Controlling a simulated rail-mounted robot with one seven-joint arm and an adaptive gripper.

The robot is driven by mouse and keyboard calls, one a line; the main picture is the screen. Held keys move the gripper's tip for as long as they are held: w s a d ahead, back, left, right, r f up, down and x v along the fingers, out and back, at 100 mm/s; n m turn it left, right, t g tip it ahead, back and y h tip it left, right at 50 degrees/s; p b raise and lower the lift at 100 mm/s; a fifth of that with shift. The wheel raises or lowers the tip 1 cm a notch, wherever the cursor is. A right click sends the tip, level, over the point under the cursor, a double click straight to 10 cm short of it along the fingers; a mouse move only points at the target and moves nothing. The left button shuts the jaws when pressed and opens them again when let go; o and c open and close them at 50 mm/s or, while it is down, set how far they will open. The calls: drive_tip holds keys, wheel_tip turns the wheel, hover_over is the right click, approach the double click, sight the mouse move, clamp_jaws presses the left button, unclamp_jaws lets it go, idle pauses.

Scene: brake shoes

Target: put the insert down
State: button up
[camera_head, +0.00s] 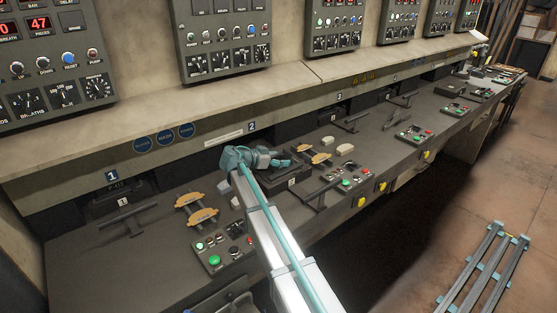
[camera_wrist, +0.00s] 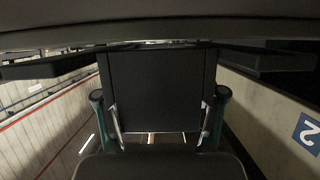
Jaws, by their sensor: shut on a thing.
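My gripper (camera_head: 284,162) is at the end of my teal arm, at the station marked 2 on the bench. It is shut on a dark, flat-faced block, which I take to be the insert (camera_wrist: 160,92). In the wrist view the block fills the middle, between the two teal fingers of the gripper (camera_wrist: 160,138). In the head view a dark block (camera_head: 293,180) shows just below the gripper. I cannot tell whether it touches the bench or hangs a little above it. Its far side is hidden.
Two tan brake shoes (camera_head: 196,207) lie left of my arm, and two more (camera_head: 313,154) lie to its right. Pale blocks (camera_head: 344,149) are near these. Button panels (camera_head: 222,248) and dark T-shaped handles (camera_head: 127,217) line the bench. The wall ledge (camera_head: 190,137) runs behind.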

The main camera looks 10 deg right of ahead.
drive_tip(key=shift+f+b, duration=0.4)
drive_tip(key=shift+b, duration=0.15)
drive_tip(key=o, duration=1.5)
drive_tip(key=shift+r, duration=0.1)
drive_tip(key=shift+r+p, duration=0.4)
drive_tip(key=shift+p, duration=0.35)
drive_tip(key=b+v, duration=0.3)
drive_tip(key=v, duration=0.9)
drive_tip(key=shift+s+f, duration=0.1)
